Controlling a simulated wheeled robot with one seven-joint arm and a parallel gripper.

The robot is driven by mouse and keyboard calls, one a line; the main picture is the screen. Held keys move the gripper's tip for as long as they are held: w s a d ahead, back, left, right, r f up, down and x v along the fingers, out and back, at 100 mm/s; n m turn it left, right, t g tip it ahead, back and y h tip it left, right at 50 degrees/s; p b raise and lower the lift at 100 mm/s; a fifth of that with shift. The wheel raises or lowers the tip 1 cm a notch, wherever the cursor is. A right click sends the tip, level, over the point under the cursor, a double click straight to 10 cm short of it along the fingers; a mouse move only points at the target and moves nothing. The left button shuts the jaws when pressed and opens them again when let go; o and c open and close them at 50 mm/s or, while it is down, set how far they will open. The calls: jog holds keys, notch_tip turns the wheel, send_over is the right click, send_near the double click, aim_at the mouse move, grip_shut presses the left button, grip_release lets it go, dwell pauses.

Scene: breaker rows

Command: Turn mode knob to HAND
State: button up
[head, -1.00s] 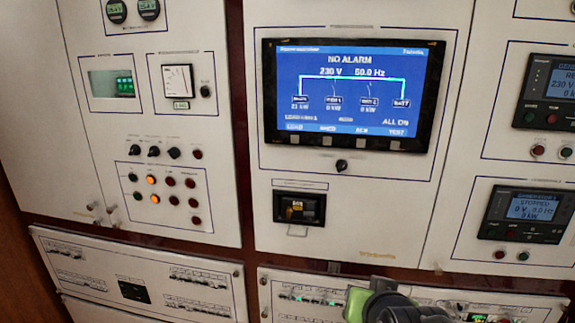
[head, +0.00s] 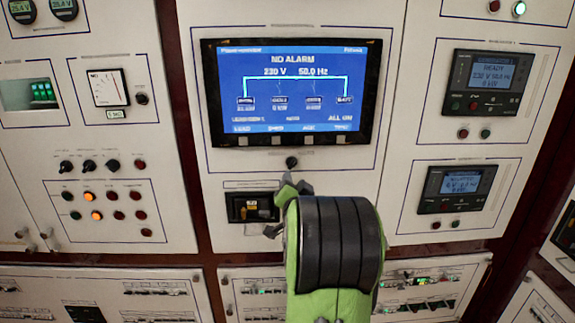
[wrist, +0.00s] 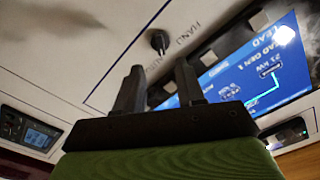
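The mode knob (head: 291,162) is a small black knob on the white panel, just below the blue display. In the wrist view the same knob (wrist: 157,40) lies ahead of the fingers, beside a printed label that seems to read HAND and a second, partly hidden label. I cannot tell clearly where its pointer stands. My gripper (head: 276,206) is just below the knob in the head view. In the wrist view my gripper (wrist: 160,78) has its two dark fingers apart, with nothing between them. The knob appears beyond the gap between the fingertips, not touched.
The display (head: 291,92) reads NO ALARM, above the knob. A black breaker (head: 251,207) in a recess sits below it, partly behind my gripper. Small controllers (head: 487,85) are at the right. Small knobs and lit buttons (head: 96,215) are at the left.

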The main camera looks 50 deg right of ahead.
aim_at(292, 166)
jog(key=p+x, duration=0.1)
jog(key=x, duration=0.6)
jog(key=shift+d+r+p, duration=0.15)
jog(key=shift+p, duration=0.25)
jog(key=shift+w+d, duration=0.35)
jog(key=shift+w, duration=0.05)
grip_shut()
